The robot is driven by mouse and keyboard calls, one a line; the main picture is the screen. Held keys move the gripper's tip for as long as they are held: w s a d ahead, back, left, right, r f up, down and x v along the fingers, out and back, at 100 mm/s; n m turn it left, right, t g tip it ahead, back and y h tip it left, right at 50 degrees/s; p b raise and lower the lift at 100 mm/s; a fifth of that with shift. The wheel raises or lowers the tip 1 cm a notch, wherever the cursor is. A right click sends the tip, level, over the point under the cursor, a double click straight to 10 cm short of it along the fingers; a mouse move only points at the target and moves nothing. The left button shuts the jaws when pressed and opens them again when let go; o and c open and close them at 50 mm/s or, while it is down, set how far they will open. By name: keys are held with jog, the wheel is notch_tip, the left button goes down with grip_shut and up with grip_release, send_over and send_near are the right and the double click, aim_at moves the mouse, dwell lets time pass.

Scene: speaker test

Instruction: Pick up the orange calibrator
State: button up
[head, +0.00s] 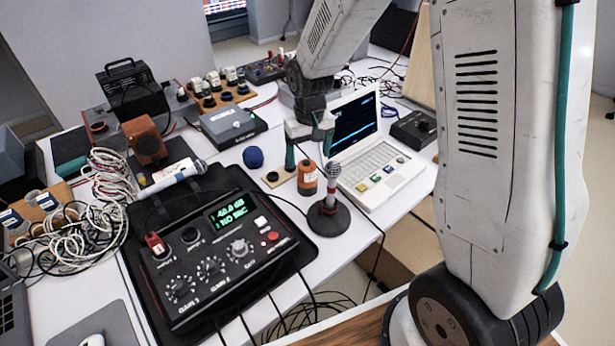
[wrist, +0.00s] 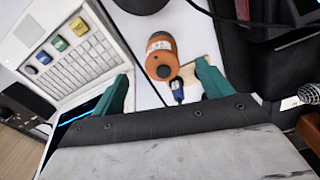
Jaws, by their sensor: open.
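The orange calibrator (head: 307,178) is a small orange cylinder with a pale label, upright on the white table between the laptop and a microphone stand. In the wrist view the calibrator (wrist: 160,62) lies ahead of the fingertips, between their lines. My gripper (head: 309,152) points down just above and behind it. In the wrist view my gripper (wrist: 165,82) has its green fingers spread wide, with nothing clamped. A small blue-and-black piece (wrist: 178,92) shows between the fingers, beside the calibrator; I cannot tell whether they touch.
The open laptop (head: 378,175) is close on the right. A microphone on a round black base (head: 328,220) stands just in front. A wooden block (head: 279,178) and a dark blue ball (head: 253,157) are on the left. A black control box (head: 230,255) fills the front.

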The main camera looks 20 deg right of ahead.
aim_at(308, 175)
jog(key=f, duration=0.8)
jog(key=shift+w+a+f, duration=0.1)
jog(key=shift+w+f, duration=0.2)
jog(key=shift+f, duration=0.1)
jog(key=c, duration=1.3)
